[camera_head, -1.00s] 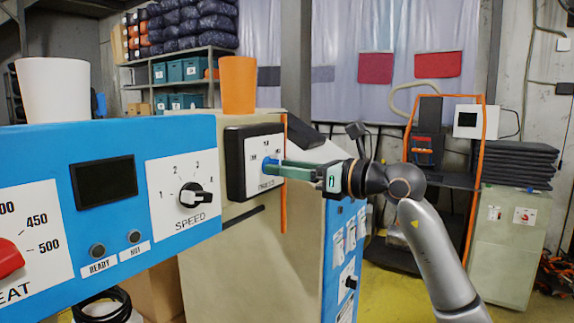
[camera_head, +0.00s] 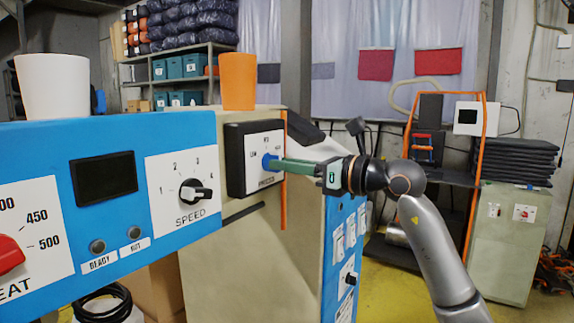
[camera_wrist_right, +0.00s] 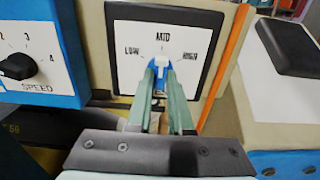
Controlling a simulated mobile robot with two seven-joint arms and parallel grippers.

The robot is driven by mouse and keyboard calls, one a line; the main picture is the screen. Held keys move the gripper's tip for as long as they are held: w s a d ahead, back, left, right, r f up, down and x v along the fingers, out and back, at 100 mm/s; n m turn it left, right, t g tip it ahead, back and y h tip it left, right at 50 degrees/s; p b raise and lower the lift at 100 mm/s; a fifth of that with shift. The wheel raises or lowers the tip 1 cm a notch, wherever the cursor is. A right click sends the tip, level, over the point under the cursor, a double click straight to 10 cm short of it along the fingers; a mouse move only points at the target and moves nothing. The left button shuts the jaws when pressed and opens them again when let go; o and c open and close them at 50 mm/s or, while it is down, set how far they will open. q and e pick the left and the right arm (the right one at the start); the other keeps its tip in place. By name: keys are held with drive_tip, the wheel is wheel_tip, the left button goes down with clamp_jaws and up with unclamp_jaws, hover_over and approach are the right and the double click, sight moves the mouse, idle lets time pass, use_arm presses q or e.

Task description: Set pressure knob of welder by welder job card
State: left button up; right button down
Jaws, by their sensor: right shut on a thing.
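The pressure knob (camera_head: 268,162) is blue and sits on a white dial plate in a black frame (camera_head: 236,170). It also shows in the right wrist view (camera_wrist_right: 160,62), under the marks LOW, MID and HIGH. Its white pointer is roughly upright there, toward MID. My right gripper (camera_head: 279,164) reaches in from the right and is shut on the knob; its green fingers (camera_wrist_right: 160,80) flank it in the wrist view. My left gripper is not in view. I cannot make out a job card that I can read.
A blue panel (camera_head: 120,220) with a SPEED knob (camera_head: 192,192) and a red HEAT knob (camera_head: 8,256) stands close on the left. A white cup (camera_head: 54,86) and an orange cup (camera_head: 238,82) stand above. An orange strip (camera_head: 284,180) runs beside the dial. Yellow floor is open at right.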

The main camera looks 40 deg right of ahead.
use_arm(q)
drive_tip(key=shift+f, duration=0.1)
use_arm(e)
drive_tip(key=shift+n, duration=0.3)
use_arm(q)
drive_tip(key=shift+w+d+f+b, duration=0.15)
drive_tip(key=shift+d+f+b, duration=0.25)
drive_tip(key=shift+b, duration=0.35)
use_arm(e)
drive_tip(key=shift+n, duration=5.7)
drive_tip(key=c, duration=0.8)
unclamp_jaws()
